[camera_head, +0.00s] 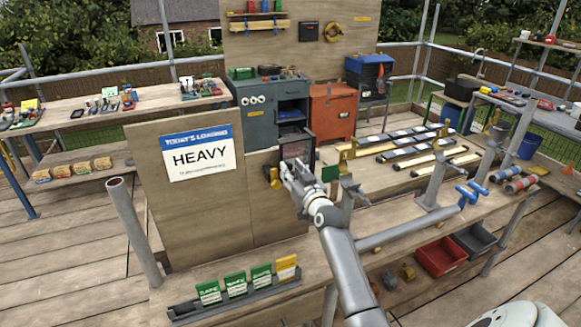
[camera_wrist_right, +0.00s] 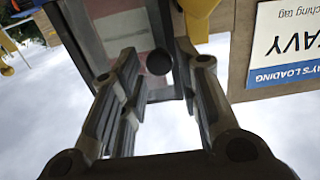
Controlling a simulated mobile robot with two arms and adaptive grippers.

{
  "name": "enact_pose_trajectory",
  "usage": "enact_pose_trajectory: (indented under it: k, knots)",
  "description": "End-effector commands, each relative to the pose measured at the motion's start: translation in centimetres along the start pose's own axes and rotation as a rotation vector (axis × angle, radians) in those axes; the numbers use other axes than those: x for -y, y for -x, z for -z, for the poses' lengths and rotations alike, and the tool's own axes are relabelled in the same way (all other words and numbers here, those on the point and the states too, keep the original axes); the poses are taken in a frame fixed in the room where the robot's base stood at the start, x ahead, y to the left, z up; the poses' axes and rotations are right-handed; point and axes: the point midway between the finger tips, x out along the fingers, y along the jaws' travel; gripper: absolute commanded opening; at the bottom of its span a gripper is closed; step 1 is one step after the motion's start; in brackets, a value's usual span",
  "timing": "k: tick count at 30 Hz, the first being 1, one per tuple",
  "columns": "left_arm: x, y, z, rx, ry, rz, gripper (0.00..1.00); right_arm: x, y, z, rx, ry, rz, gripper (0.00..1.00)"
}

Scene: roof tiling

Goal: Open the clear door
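My right gripper (camera_head: 286,168) reaches up to the door's lower part. In the wrist view the right gripper (camera_wrist_right: 157,78) is open, a finger on each side of the knob, with gaps visible. Whether it touches the knob is not clear. My left gripper is not in view.
A board with a "HEAVY" sign (camera_head: 201,156) stands left of my right gripper. A yellow piece (camera_head: 272,177) is close beside the fingers. An orange cabinet (camera_head: 333,112) stands right of the door. A rack of green and yellow cards (camera_head: 235,297) lies in front.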

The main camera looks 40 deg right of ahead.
Motion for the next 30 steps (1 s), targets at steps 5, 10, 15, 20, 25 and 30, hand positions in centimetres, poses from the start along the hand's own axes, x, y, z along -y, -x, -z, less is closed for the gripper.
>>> enact_pose_trajectory:
  k: [5,10,15,20,25,30]
  knots:
    - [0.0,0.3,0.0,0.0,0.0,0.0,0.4,0.0,-1.2,0.0,0.001,0.001,0.001,0.31]
    - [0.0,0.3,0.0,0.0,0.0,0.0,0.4,0.0,-1.6,0.0,0.0,0.001,0.0,0.31]
    - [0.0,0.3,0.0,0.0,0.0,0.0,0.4,0.0,-1.6,0.0,0.0,0.001,0.0,0.31]
    - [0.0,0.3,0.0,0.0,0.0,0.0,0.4,0.0,-1.6,-0.1,0.001,0.001,0.0,0.15]
    - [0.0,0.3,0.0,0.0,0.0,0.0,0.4,0.0,-1.6,-0.1,0.001,0.001,0.0,0.0]
    - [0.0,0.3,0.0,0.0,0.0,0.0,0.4,0.0,-1.6,-0.1,0.001,0.001,0.0,0.0]
